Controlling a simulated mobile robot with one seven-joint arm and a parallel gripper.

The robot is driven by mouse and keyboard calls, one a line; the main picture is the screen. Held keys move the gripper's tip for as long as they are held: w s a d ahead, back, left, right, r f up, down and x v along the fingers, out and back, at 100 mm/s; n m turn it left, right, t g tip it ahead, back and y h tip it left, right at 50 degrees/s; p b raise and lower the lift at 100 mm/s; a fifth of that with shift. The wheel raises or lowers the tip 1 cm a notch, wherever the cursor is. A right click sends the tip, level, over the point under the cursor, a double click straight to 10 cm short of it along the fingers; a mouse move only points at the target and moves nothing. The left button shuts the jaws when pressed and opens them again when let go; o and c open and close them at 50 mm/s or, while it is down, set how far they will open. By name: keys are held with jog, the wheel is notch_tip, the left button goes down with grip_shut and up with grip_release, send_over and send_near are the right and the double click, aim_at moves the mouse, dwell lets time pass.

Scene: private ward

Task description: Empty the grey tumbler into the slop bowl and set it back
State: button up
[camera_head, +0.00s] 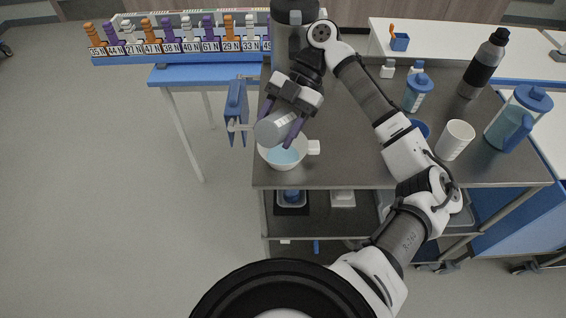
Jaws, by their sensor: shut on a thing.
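The grey tumbler (270,132) is held tilted well over, low above the slop bowl. My gripper (281,119) is shut on the tumbler, with its dark purple fingers on either side. The slop bowl (284,164) is white with a side handle and stands at the front left corner of the dark worktop. Pale blue liquid shows inside it. The tumbler covers the bowl's far rim. I cannot tell whether any liquid is left in the tumbler or whether it touches the bowl.
A blue holder (236,105) hangs at the worktop's left edge. A large grey cylinder (287,36) stands behind my gripper. A white cup (455,140), blue-lidded jar (418,93), pitcher (516,119) and dark bottle (483,65) stand to the right. Worktop right of the bowl is clear.

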jog(key=shift+w+d+r+g+y, duration=0.15)
jog(key=shift+w+g+y, duration=0.15)
jog(key=shift+g, duration=0.25)
jog(key=shift+w+d+r+g+y, duration=0.1)
jog(key=shift+w+d+g+y, duration=0.1)
jog(key=shift+g+y, duration=0.3)
jog(key=shift+s+a+f+t+h+b, duration=0.2)
jog(key=shift+s+t+h+b, duration=0.1)
jog(key=shift+t+h+b, duration=0.15)
jog(key=shift+s+a+f+t+h+b, duration=0.15)
jog(key=shift+s+f+t+h+b, duration=0.15)
jog(key=shift+t+b, duration=0.2)
jog(key=shift+s+a+r+t+h, duration=0.15)
jog(key=shift+t+h, duration=0.2)
jog(key=shift+t, duration=0.15)
